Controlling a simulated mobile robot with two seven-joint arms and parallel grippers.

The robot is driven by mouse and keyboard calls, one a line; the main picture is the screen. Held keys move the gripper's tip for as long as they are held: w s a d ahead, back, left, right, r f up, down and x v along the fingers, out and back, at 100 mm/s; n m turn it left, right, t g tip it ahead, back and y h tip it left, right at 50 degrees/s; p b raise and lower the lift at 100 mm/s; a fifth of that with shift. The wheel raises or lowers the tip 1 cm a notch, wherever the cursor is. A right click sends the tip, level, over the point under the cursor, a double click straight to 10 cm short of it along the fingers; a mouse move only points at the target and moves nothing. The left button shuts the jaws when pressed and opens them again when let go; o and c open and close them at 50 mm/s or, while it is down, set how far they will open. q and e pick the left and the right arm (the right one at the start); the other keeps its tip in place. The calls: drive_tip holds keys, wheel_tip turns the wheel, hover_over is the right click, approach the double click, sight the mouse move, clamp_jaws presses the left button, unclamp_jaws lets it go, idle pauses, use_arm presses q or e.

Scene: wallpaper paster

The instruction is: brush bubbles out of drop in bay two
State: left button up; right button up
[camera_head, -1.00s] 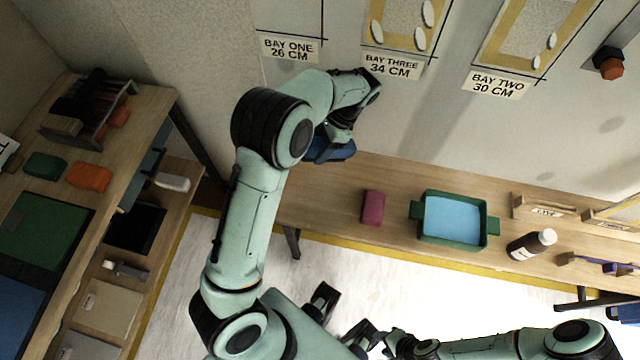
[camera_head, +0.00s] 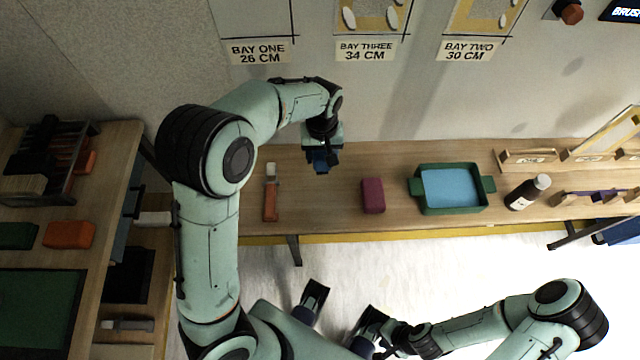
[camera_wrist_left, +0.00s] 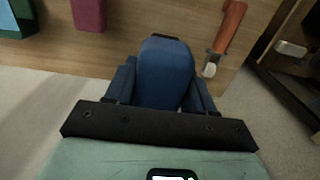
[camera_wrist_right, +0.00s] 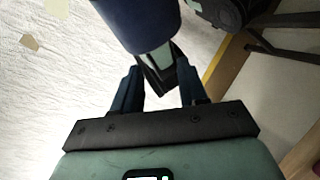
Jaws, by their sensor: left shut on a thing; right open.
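The drop in bay two (camera_head: 484,14) is a yellow-patterned sheet on the wall at the top of the head view, cut off by the frame. Pale oval bubbles (camera_head: 503,20) show on it, above the BAY TWO 30 CM label (camera_head: 467,50). My left gripper (camera_head: 320,160) is left of that bay, low over the bench's back. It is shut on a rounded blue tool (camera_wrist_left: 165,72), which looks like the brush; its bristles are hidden. My right gripper (camera_wrist_right: 158,85) is open, low over the floor beside my own body.
The bench (camera_head: 330,210) holds an orange-handled tool (camera_head: 271,195), a maroon block (camera_head: 372,196), a green tray with blue liquid (camera_head: 418,200) and a bottle (camera_head: 527,192). Bay three's drop (camera_head: 372,14) also has bubbles. A red button (camera_head: 570,12) is right of bay two.

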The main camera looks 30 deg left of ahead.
use_arm(q)
wheel_tip(320, 180, down, 15)
drive_tip(key=shift+f+b, duration=0.1)
drive_tip(key=shift+b, duration=1.15)
drive_tip(key=shift+f, duration=2.25)
drive_tip(key=o, duration=1.1)
drive_tip(key=shift+c, duration=0.2)
drive_tip(key=shift+f+b, duration=0.15)
drive_tip(key=shift+b, duration=0.2)
wheel_tip(320, 180, up, 13)
drive_tip(key=p, duration=0.2)
drive_tip(key=shift+d+r, duration=0.2)
drive_tip(key=shift+d, duration=0.05)
